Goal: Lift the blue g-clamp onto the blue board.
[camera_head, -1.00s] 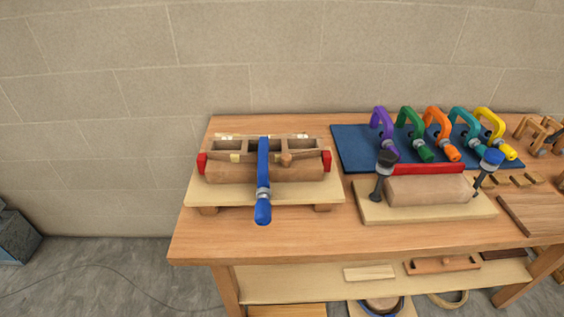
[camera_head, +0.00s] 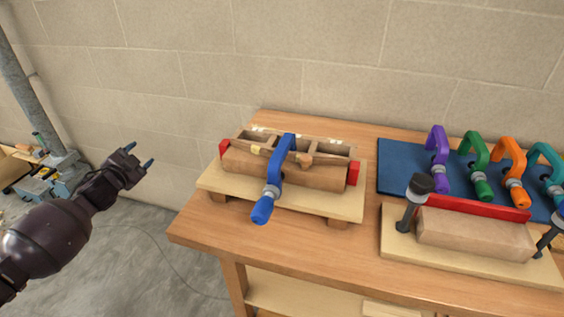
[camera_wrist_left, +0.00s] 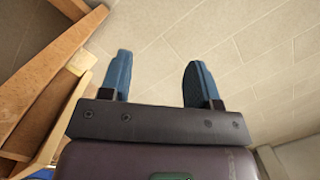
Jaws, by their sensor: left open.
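The blue g-clamp (camera_head: 275,178) sits over the wooden form (camera_head: 320,172) on its pale base board, with its blue handle pointing to the front. The blue board (camera_head: 400,172) lies flat at the back of the bench to the right, with purple, green, orange and teal clamps on it. My left gripper (camera_head: 143,155) is open and empty, left of the bench and apart from the blue g-clamp. Its two blue fingers show spread in the left wrist view (camera_wrist_left: 158,80). My right gripper is not in view.
A second pale board with a wooden block (camera_head: 470,232), a red strip (camera_head: 475,207) and dark clamps stands in front of the blue board. The bench top (camera_head: 320,245) is bare along its front left. A wall (camera_head: 300,60) rises behind the bench.

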